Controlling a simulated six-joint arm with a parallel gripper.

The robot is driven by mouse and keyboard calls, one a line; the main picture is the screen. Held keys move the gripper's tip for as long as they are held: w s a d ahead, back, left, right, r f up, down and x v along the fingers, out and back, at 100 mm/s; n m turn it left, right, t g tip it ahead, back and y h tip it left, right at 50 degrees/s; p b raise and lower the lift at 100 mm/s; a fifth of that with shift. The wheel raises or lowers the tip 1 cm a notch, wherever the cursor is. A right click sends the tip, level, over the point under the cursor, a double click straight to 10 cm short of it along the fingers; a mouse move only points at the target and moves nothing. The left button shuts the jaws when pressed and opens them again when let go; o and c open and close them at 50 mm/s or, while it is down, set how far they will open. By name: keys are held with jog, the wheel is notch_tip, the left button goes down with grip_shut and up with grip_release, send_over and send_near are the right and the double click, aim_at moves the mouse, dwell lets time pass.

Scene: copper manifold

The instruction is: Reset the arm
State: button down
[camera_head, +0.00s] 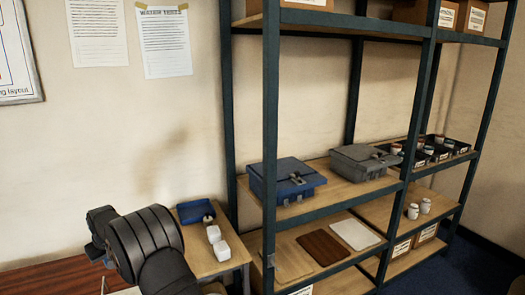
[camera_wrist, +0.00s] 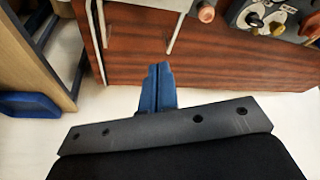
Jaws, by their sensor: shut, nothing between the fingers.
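My gripper (camera_wrist: 160,72) shows in the wrist view as two blue fingers pressed together, with nothing between them. The fingertips appear in front of a reddish-brown wooden surface (camera_wrist: 140,45); I cannot tell the distance to it. In the head view, thick dark segments of my arm fill the lower left, and I cannot make out the fingers there.
In the wrist view, a copper-coloured end (camera_wrist: 205,11) and a grey unit with knobs (camera_wrist: 250,14) are at the top. In the head view, a metal shelf holds a blue case (camera_head: 285,182) and grey case (camera_head: 362,160). A small side table (camera_head: 205,262) stands beside my arm.

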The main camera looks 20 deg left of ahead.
jog(key=shift+v, duration=0.8)
jog(key=shift+w+a, duration=0.15)
send_over(120, 292)
notch_tip(120, 292, down, 10)
jog(key=shift+f, duration=0.1)
jog(key=shift+s+d, duration=0.55)
jog(key=shift+s, duration=0.05)
